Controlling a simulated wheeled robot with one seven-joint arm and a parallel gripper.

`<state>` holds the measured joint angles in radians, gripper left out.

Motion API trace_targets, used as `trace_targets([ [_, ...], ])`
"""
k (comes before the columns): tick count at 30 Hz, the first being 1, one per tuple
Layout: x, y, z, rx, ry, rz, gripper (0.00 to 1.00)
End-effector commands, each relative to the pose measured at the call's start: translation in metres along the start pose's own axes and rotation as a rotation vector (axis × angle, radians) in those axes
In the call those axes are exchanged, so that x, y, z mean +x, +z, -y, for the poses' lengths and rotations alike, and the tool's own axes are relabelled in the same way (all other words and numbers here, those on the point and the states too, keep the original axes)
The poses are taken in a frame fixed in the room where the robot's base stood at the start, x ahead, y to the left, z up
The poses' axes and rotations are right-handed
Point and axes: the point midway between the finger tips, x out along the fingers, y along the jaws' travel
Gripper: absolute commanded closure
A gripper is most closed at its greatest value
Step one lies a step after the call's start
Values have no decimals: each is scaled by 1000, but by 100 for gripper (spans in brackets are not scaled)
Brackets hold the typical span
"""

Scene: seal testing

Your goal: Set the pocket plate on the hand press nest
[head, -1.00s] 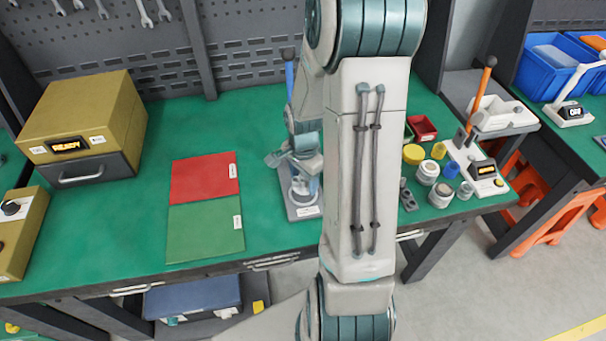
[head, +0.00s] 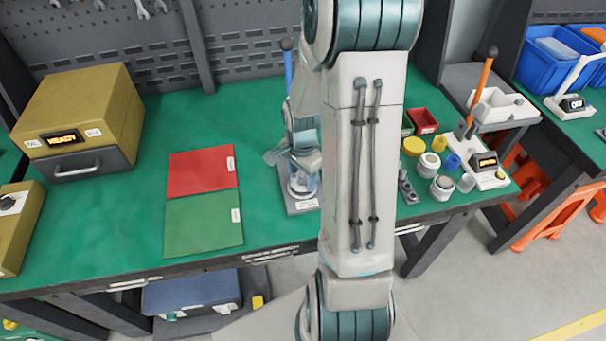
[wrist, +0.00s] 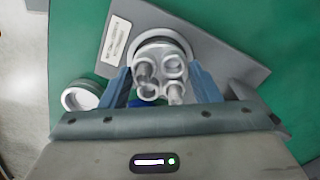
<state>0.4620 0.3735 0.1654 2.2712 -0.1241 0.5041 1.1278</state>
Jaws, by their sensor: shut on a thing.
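In the wrist view the pocket plate (wrist: 160,80), a light grey round piece with several round pockets, sits between the two blue fingers of my gripper (wrist: 163,88), which is shut on it. The round light nest (wrist: 168,44) of the hand press shows just behind and partly under the plate. Whether plate and nest touch I cannot tell. The grey press base (wrist: 222,62) with a white label lies around them. In the head view the hand press base (head: 304,208) stands at the middle of the bench, its blue lever (head: 288,68) upright; my arm partly hides it.
A white ring-shaped part (wrist: 80,96) lies left of my gripper in the wrist view. Red (head: 200,172) and green (head: 204,220) mats lie left of the press. Small cups, jars (head: 428,164) and an orange-levered press (head: 478,160) stand to the right.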

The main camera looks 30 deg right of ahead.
Motion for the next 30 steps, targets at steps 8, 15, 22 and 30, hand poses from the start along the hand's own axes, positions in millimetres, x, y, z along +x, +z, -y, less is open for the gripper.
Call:
trace_targets([
  [8, 0, 0, 0, 0, 0, 0, 69],
  [15, 1, 0, 0, 0, -1, 0, 69],
  [22, 5, 0, 0, 0, -1, 0, 69],
  [30, 10, 0, 0, 1, -1, 0, 69],
])
